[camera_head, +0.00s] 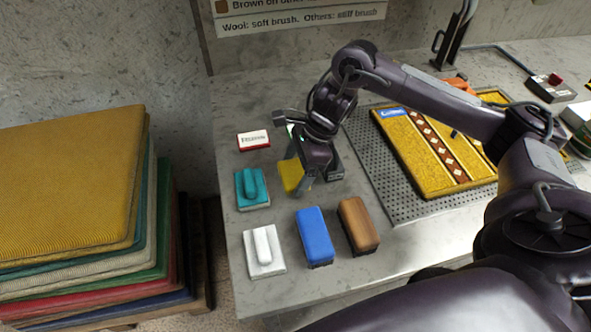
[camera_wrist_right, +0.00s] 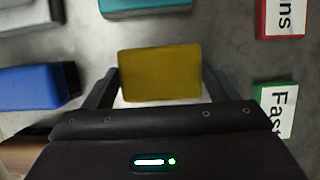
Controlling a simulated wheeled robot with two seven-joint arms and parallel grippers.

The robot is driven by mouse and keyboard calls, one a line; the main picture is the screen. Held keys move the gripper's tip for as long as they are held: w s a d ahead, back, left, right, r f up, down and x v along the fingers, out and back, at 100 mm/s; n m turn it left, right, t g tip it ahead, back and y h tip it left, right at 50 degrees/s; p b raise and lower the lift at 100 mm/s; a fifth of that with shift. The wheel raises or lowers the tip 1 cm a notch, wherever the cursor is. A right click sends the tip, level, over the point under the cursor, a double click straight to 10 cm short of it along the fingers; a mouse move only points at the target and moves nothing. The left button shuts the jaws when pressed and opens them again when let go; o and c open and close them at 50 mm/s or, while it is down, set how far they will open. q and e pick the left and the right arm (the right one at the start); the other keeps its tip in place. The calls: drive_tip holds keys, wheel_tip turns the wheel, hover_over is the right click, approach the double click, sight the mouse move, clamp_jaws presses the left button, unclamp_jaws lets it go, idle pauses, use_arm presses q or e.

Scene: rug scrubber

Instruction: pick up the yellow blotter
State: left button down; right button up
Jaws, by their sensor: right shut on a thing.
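The yellow blotter (camera_head: 291,175) is a small yellow block near the middle of the table in the head view. My right gripper (camera_head: 296,178) reaches down over it and is shut on it. In the right wrist view the blotter (camera_wrist_right: 160,75) sits between the two fingers of the gripper (camera_wrist_right: 160,88), one finger on each side. Whether its underside touches the table cannot be told. My left gripper is in neither view.
Near the blotter are a teal handled block (camera_head: 252,188), a white one (camera_head: 264,250), a blue brush (camera_head: 314,237), a brown brush (camera_head: 358,226) and a red-edged label (camera_head: 254,140). A patterned yellow rug (camera_head: 425,150) lies on a perforated grey mat (camera_head: 385,190). Stacked rugs (camera_head: 70,190) stand left.

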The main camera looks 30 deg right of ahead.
sight(296, 173)
wheel_tip(296, 173, up, 20)
drive_tip(key=p, duration=0.6)
drive_tip(key=shift+f+p, duration=0.2)
drive_tip(key=shift+p, duration=0.2)
